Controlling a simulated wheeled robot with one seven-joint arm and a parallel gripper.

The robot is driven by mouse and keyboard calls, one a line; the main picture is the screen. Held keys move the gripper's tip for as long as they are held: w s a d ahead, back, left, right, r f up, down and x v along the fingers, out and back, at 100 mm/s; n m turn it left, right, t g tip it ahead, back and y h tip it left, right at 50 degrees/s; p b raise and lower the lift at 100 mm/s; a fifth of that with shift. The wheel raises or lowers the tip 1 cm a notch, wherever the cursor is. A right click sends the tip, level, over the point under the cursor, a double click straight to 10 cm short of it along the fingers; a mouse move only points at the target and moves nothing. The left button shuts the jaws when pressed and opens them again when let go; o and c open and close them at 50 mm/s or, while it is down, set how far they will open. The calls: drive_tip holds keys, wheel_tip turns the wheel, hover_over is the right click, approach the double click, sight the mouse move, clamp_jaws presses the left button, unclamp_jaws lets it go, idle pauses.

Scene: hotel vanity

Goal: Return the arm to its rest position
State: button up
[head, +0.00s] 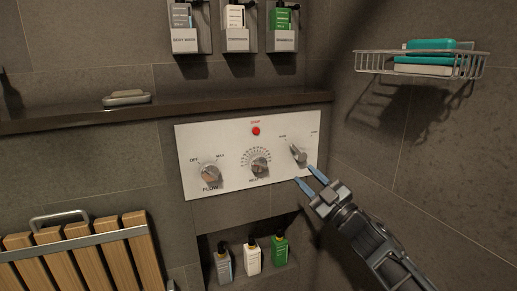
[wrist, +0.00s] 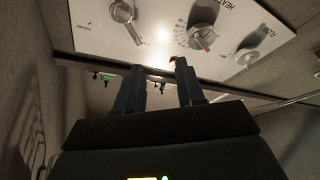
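My gripper (head: 310,179) is in front of the lower right part of the white control panel (head: 230,180). Its two blue fingers are apart with nothing between them. In the wrist view the fingers (wrist: 158,85) stand apart and empty below the panel (wrist: 170,15). My arm reaches in from the lower right of the head view. The panel carries a flow knob (head: 210,172), a heat knob (head: 260,163), a right knob (head: 298,154) and a red stop button (head: 256,131). The fingertips are just below the right knob; I cannot tell whether they touch the panel.
A wire basket (head: 420,70) with teal and white items hangs on the right wall. A dark ledge (head: 60,120) with a soap dish (head: 127,98) runs above the panel. A niche below holds several bottles (head: 252,256). A slatted wooden seat (head: 75,255) is at lower left.

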drive_tip(key=s+a+f+m+t+h, duration=0.1)
drive_tip(key=s+a+f+m+h, duration=0.3)
drive_tip(key=s, duration=0.6)
drive_tip(key=s+a+f+m+t+h, duration=0.2)
drive_tip(key=s+a+f+m, duration=0.3)
drive_tip(key=s, duration=0.5)
drive_tip(key=s+d+f+m+g+h, duration=0.1)
drive_tip(key=s+d+f+m+h, duration=0.1)
drive_tip(key=s, duration=0.7)
drive_tip(key=s+d+f+m+g+h, duration=0.1)
drive_tip(key=s+f+m, duration=0.1)
drive_tip(key=s, duration=0.6)
drive_tip(key=s+d+f+m+g+h, duration=0.1)
drive_tip(key=s+d+f+m+h, duration=0.15)
drive_tip(key=s, duration=0.65)
drive_tip(key=s+d+r+n+g, duration=0.1)
drive_tip(key=s+d+r+g, duration=0.2)
drive_tip(key=s, duration=0.5)
drive_tip(key=s+d+r+n+g, duration=0.1)
drive_tip(key=s+d+r, duration=0.25)
drive_tip(key=s, duration=0.45)
wheel_tip(320, 180, up, 14)
drive_tip(key=p, duration=1.4)
drive_tip(key=shift+s+d, duration=0.25)
drive_tip(key=shift+d, duration=0.15)
